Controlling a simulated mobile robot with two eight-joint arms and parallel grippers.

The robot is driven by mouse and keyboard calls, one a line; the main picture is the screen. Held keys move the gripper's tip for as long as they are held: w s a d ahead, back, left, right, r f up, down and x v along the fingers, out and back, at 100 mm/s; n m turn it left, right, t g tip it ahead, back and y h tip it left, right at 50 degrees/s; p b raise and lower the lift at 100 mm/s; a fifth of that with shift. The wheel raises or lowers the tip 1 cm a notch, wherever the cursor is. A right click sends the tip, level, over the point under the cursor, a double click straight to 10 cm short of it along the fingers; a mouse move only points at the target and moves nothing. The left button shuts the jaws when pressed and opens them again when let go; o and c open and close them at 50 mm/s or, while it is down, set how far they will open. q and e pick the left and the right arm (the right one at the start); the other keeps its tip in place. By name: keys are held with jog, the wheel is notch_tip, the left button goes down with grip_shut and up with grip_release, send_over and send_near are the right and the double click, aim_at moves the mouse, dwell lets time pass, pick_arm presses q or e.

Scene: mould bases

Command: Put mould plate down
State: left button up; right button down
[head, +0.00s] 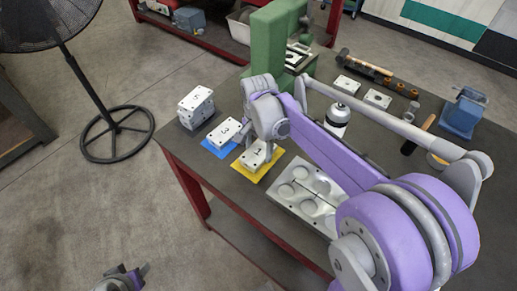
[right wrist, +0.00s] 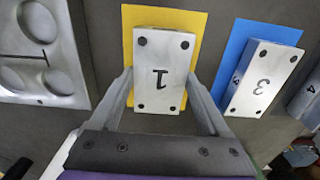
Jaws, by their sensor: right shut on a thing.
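A pale metal mould plate marked 1 (head: 257,154) is over the yellow mat (head: 263,173) on the dark bench. It looks level and appears to rest on the mat, though a small gap cannot be ruled out. My right gripper (right wrist: 160,80) is shut on the plate marked 1 (right wrist: 161,45), one finger along each long side. The yellow mat (right wrist: 193,22) shows around the plate in the right wrist view. My left gripper (head: 131,277) is low at the left of the head view, away from the bench; its fingers are too small and cut off to judge.
A plate marked 3 (head: 228,128) sits on a blue mat (head: 214,150) close beside. A block stack (head: 196,107) stands at the bench corner. A large grey mould base (head: 286,204) with round recesses lies on the other side.

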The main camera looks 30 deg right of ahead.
aim_at(259, 152)
jog(key=shift+f, duration=0.15)
jog(key=shift+c, duration=1.5)
grip_release()
jog(key=shift+f, duration=0.1)
jog(key=o, duration=0.3)
jog(key=shift+r, duration=0.35)
notch_tip(259, 152, up, 12)
jog(key=shift+p, duration=0.45)
jog(key=shift+s+f, duration=0.1)
jog(key=shift+f, duration=0.1)
